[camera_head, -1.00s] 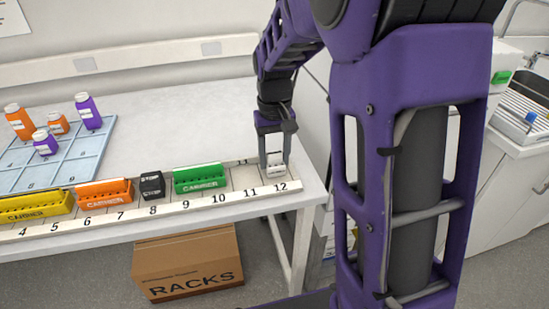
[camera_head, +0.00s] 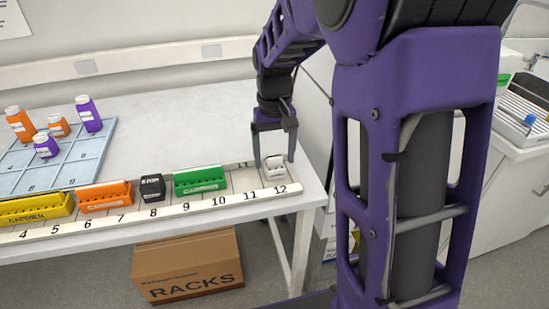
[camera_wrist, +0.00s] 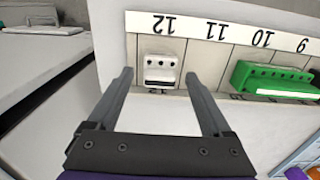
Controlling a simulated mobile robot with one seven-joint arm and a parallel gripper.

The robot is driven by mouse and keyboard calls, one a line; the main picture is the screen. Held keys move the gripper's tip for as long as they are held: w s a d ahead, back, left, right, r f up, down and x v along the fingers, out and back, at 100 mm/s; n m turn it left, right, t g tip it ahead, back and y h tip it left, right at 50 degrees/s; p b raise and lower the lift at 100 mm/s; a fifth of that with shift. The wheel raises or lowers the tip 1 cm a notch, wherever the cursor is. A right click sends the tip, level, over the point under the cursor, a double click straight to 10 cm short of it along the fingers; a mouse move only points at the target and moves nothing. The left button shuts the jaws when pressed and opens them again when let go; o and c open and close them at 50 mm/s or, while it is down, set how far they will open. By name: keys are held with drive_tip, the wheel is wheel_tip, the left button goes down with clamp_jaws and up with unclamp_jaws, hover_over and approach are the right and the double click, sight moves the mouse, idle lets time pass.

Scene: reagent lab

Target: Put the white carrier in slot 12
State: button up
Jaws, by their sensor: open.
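The white carrier (camera_head: 274,167) stands upright in slot 12 at the right end of the numbered rack strip (camera_head: 234,203). In the wrist view the white carrier (camera_wrist: 159,70) sits just below the printed 12, between the strip's divider lines. My gripper (camera_head: 274,160) is open above and around the carrier's place, its fingers spread to either side. In the wrist view my gripper (camera_wrist: 158,75) shows both fingers clear of the carrier, with a gap on each side.
A green carrier (camera_head: 200,182) stands near slots 9 and 10, a small black carrier (camera_head: 152,188) at 8, an orange carrier (camera_head: 105,197) at 6 and 7, and a yellow carrier (camera_head: 36,209) farther left. Slot 11 is bare. A blue tray (camera_head: 85,158) holds several bottles.

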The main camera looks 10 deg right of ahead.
sight(275, 156)
wheel_tip(275, 156, up, 11)
drive_tip(key=p, duration=0.1)
drive_tip(key=shift+f+p, duration=0.15)
drive_tip(key=shift+p, duration=0.2)
